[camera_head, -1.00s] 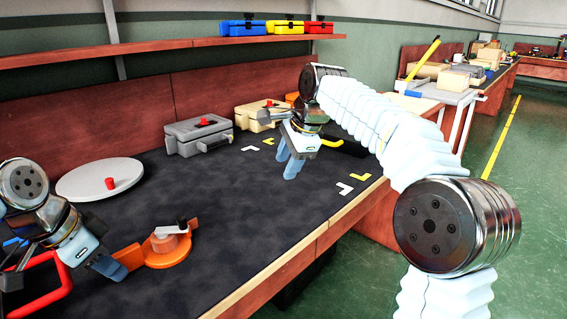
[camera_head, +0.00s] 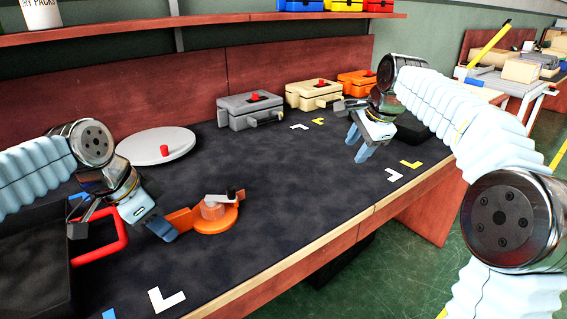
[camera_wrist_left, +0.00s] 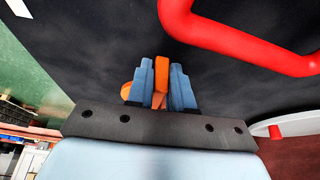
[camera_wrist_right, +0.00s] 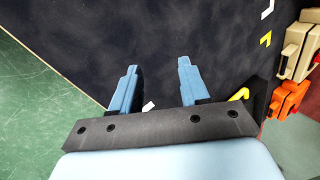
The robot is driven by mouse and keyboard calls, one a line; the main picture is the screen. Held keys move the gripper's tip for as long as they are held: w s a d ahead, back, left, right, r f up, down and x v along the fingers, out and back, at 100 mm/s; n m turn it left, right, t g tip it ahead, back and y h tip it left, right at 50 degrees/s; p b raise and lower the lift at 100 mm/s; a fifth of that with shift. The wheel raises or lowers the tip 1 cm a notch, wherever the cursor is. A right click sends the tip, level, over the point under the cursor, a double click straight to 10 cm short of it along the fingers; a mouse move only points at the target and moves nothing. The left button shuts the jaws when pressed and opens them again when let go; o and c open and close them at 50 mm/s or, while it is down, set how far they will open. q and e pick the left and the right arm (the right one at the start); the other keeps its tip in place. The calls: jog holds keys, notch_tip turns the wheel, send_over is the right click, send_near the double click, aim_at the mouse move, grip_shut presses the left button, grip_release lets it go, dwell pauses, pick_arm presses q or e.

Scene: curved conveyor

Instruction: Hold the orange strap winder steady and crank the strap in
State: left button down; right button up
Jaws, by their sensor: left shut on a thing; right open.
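The orange strap winder (camera_head: 216,219) lies on the dark bench mat, with a round body, a grey crank arm and a dark knob (camera_head: 231,192) on top. Its flat orange tab points left toward my left gripper (camera_head: 166,232). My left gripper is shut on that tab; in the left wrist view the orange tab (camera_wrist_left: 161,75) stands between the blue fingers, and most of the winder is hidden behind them. My right gripper (camera_head: 358,146) is open and empty above the mat, to the right of and behind the winder. In the right wrist view its fingers are apart over bare mat.
A red handle (camera_head: 112,243) on a dark tray stands at left, close to my left gripper. A grey disc (camera_head: 135,149) with a red knob lies behind. Grey (camera_head: 236,116), cream (camera_head: 303,101) and orange (camera_head: 352,86) cases line the back. The mat between winder and right gripper is clear.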

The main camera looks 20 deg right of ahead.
jog(key=a+r+m+g+y, duration=0.1)
jog(key=a+r+g+y, duration=0.3)
jog(key=a, duration=1)
jog(key=m, duration=0.2)
send_near(232, 187)
jog(key=x, duration=0.9)
jog(key=shift+a, duration=0.1)
jog(key=shift+c, duration=0.3)
grip_shut()
